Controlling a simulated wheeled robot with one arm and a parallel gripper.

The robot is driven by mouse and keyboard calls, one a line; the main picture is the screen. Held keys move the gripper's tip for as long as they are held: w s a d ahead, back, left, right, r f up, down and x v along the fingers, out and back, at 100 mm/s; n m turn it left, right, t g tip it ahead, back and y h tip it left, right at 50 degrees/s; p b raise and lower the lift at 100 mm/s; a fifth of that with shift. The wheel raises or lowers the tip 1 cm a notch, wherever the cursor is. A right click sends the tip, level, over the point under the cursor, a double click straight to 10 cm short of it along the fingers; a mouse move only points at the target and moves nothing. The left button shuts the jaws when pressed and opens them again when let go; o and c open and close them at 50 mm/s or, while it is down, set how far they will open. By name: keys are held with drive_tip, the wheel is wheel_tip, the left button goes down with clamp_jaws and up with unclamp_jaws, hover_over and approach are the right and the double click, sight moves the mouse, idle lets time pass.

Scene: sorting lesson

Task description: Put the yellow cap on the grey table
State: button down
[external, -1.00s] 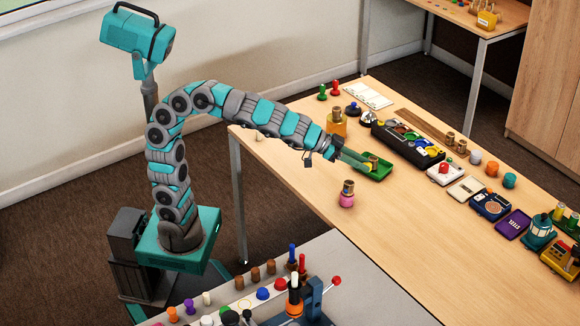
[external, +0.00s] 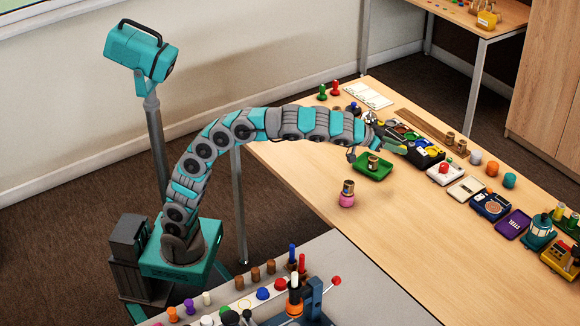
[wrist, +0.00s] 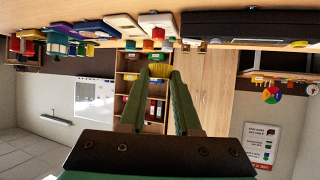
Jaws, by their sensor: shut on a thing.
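My gripper (external: 400,148) reaches over the wooden table, close to the black case in the external view. In the wrist view its two green fingers (wrist: 160,76) are shut on a small yellow cap (wrist: 159,70). The cap is hard to make out in the external view. The grey table (external: 385,300) is in the foreground of the external view, with a row of coloured pieces and a blue stand on it. Its right part is bare.
On the wooden table (external: 415,220), a green tray (external: 368,174) holds a brass-coloured cylinder. A pink-based piece (external: 347,198) stands in front of it. The black case (external: 428,160) and several small sets line the far side. The table's near side is mostly clear.

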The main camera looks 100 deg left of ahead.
drive_tip(key=w+f+n+y+b, duration=0.1)
drive_tip(key=w+f+n+b, duration=0.1)
drive_tip(key=w+f+b, duration=0.15)
drive_tip(key=g+b, duration=0.1)
approach(416, 184)
drive_tip(key=shift+y, duration=0.4)
drive_tip(key=shift+x, duration=2.65)
drive_tip(key=shift+w+d+f+b, duration=0.15)
drive_tip(key=shift+f+b, duration=0.05)
drive_tip(key=shift+b, duration=0.3)
drive_tip(key=c, duration=0.6)
unclamp_jaws()
drive_tip(key=shift+r, duration=0.1)
drive_tip(key=shift+r, duration=0.15)
